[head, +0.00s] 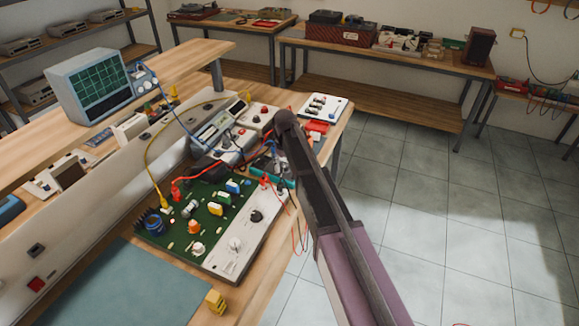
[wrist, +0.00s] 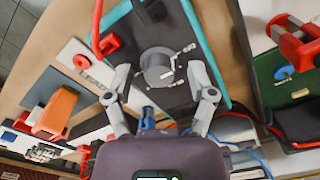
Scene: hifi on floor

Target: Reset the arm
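My arm (head: 335,215) reaches from the lower right of the head view to the right end of the workbench. Its far end hides much of my gripper there. In the wrist view my gripper (wrist: 159,85) shows two grey fingers spread apart with nothing held between them. Beyond the fingers is a round grey knob-like part on a dark panel with a teal edge (wrist: 207,45). I cannot tell how far the fingertips are from it.
A green circuit board (head: 180,235) with knobs and leads lies on the workbench, left of my arm. An oscilloscope (head: 92,85) stands on the raised shelf. A white tray (head: 340,103) and loose red and yellow cables are near my arm.

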